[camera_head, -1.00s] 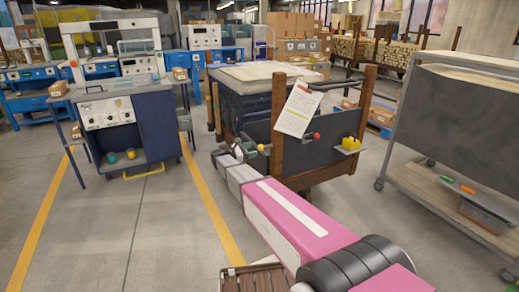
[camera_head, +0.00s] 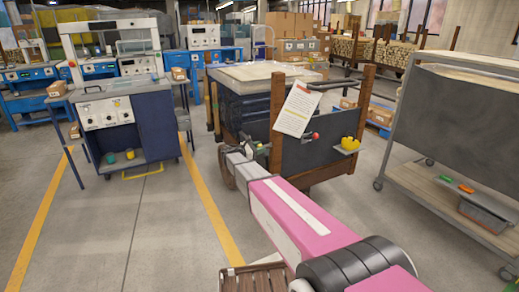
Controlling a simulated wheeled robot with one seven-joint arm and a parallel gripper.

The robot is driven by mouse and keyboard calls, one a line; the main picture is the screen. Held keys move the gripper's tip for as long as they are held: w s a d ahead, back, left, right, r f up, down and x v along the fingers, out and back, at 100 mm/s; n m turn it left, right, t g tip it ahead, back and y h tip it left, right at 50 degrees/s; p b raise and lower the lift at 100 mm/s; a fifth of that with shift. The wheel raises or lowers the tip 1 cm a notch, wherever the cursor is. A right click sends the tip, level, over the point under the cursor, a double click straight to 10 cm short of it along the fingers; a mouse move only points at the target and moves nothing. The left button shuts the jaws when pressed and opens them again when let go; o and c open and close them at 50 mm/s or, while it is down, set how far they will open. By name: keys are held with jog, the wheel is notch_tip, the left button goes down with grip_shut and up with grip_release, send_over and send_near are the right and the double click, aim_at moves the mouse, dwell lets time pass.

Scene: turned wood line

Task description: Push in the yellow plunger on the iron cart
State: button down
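The cart with brown corner posts and dark panels (camera_head: 320,153) stands in the middle of the head view. A yellow knob-like part (camera_head: 349,143) sits on a small grey ledge at its right front; I take it for the yellow plunger. How far it stands out is too small to tell. My gripper (camera_head: 259,151) is at the end of my pink and white arm, in front of the cart's left side, left of the yellow part and apart from it. Its fingers are small and dark against the cart, so their opening is unclear.
A red-tipped lever (camera_head: 314,136) is on the cart's front, between my gripper and the yellow part. A paper sheet (camera_head: 297,110) hangs above it. A grey rack (camera_head: 450,120) stands to the right, a blue cabinet (camera_head: 157,130) to the left. Floor between is clear.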

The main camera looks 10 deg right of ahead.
jog(key=shift+x, duration=1.7)
jog(key=c, duration=0.7)
grip_release()
jog(key=shift+d, duration=0.1)
jog(key=v, duration=1.1)
